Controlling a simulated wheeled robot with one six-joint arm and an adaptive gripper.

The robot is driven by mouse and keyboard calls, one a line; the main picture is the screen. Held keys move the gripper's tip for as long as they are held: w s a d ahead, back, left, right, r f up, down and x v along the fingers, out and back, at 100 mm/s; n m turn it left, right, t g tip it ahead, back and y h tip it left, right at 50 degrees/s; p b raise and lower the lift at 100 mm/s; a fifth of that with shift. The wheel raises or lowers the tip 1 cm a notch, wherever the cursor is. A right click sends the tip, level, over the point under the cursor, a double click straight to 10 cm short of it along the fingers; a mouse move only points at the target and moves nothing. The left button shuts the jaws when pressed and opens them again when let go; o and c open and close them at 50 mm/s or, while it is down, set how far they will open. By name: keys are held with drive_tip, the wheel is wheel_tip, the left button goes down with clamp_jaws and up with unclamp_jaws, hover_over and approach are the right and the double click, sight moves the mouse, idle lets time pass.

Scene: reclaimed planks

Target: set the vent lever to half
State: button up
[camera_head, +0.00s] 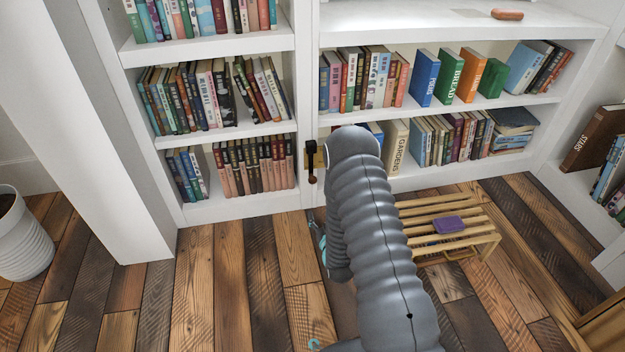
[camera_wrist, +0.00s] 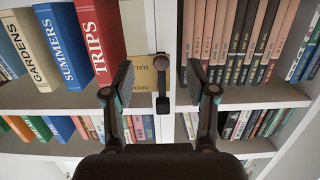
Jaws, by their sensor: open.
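The vent lever (camera_head: 311,162) is a dark lever with a brownish knob, on a tan plate at the white upright between the shelf bays. In the head view it points down, just left of my arm. In the wrist view the lever (camera_wrist: 162,92) shows between my fingers in the picture. The plate there has lettering that reads like "HAL" and "OPEN", partly hidden. My gripper (camera_wrist: 159,88) is open, with a finger on either side of the lever in the picture. I see no contact and cannot tell the depth gap. In the head view my arm hides most of the gripper.
Shelves full of books (camera_head: 255,165) surround the lever. A slatted wooden rack (camera_head: 470,222) with a purple block (camera_head: 449,225) stands on the floor to the right. A white pot (camera_head: 22,240) stands at the far left. The plank floor (camera_head: 205,290) at front left is clear.

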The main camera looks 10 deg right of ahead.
sight(313, 181)
drive_tip(key=w+r, duration=0.1)
drive_tip(key=w, duration=0.3)
drive_tip(key=w+r+t, duration=0.1)
drive_tip(key=w, duration=0.4)
drive_tip(key=w+a+r+t+b, duration=0.1)
drive_tip(key=w, duration=0.4)
drive_tip(key=shift+w+r, duration=0.1)
drive_tip(key=shift+r, duration=0.3)
clamp_jaws()
